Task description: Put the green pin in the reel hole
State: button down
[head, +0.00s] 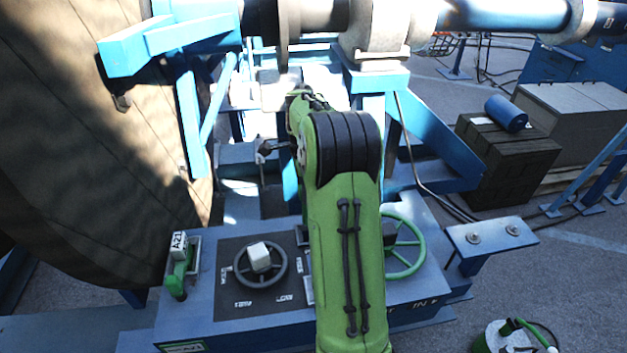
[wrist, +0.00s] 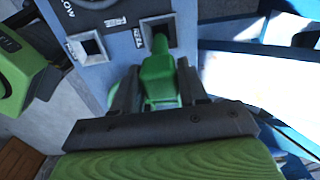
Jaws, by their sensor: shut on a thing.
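The green pin (wrist: 160,82) is between the two dark fingers of my gripper (wrist: 158,88) in the wrist view. My gripper is shut on its thick body. The pin's narrow end overlaps a light-rimmed square hole (wrist: 150,25) in the grey panel; I cannot tell whether the tip is inside it or above it. A second square hole (wrist: 92,47) lies to its left and looks empty. I cannot tell from the lettering which is the reel hole. In the head view my green arm hides the gripper and the pin.
The panel has a dark handwheel (head: 260,264), a green handwheel (head: 404,247) on the right and a green handle (head: 177,278) by an A21 tag (head: 180,245). The big reel (head: 80,150) stands left. A blue bracket (head: 488,238) juts out at right.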

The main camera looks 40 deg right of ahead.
jog(key=shift+s+d+f, duration=0.15)
jog(key=shift+d+f, duration=0.1)
jog(key=shift+f, duration=0.35)
jog(key=shift+s+d+f, duration=0.1)
jog(key=shift+d+f, duration=0.15)
jog(key=shift+f, duration=0.65)
jog(key=shift+w+a+f+b, duration=0.1)
jog(key=shift+a+f+b, duration=0.1)
jog(key=shift+f+b, duration=0.4)
notch_tip(320, 180, down, 2)
jog(key=shift+d+f+b, duration=0.1)
jog(key=shift+f+b, duration=0.05)
jog(key=shift+b, duration=0.65)
jog(key=shift+f+b, duration=2.8)
jog(key=shift+f, duration=0.9)
jog(key=shift+r, duration=0.1)
jog(key=c, duration=0.5)
grip_release()
